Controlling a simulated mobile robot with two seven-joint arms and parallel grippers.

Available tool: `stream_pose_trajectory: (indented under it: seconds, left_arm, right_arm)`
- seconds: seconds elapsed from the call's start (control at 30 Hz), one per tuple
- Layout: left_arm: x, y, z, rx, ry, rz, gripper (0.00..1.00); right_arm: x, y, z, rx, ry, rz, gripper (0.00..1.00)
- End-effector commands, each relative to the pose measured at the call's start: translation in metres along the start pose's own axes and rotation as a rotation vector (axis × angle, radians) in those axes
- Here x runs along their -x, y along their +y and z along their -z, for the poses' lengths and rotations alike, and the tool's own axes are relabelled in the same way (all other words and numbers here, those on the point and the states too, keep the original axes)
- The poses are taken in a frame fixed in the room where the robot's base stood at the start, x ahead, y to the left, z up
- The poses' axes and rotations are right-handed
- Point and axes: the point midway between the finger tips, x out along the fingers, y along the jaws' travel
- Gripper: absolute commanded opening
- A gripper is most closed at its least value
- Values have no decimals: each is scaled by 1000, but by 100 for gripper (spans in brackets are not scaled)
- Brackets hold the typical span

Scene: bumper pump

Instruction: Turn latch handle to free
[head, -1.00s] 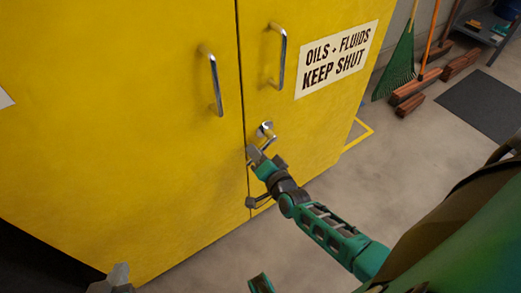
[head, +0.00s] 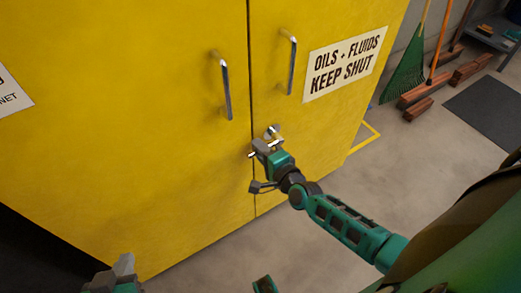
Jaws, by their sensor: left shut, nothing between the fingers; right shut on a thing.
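The latch (head: 273,132) is a small silver fitting on the right door of the yellow cabinet (head: 150,130), just right of the seam and below the door handles. My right gripper (head: 261,149) is at the latch, shut on its silver lever. Pale bits of the lever show on both sides of the fingers; the fingers hide the rest, and its exact angle is hard to tell. Both cabinet doors look closed. My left gripper (head: 124,265) is shut and empty at the bottom left, in front of the left door and away from the latch.
Two upright bar handles, left (head: 226,88) and right (head: 292,65), stand out from the doors above the latch. A sign (head: 345,65) is on the right door.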

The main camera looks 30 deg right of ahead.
Motion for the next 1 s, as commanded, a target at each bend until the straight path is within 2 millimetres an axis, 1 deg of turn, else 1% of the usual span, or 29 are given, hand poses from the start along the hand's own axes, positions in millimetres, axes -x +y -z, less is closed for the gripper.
stream_pose_trajectory:
  seconds: [0.4,0.43,0.57,0.6,0.87,1.0]
  left_arm:
    - [0,-2,-2,-11,-4,0,0]
    - [1,-2,-2,-11,-4,0,0]
    - [1,-2,-2,-11,-5,0,0]
    - [1,-2,-2,-11,-5,0,0]
    - [2,-2,-3,-10,-9,0,0]
    - [4,-1,0,-9,-9,0,0]
  right_arm:
    - [0,0,0,-14,-2,-1,0]
    - [0,0,0,-14,-2,0,25]
    - [0,-1,0,-13,-2,0,37]
    - [0,-1,0,-12,-2,0,38]
    - [2,-1,0,-10,-1,0,38]
    - [16,-1,0,-9,-1,-2,38]
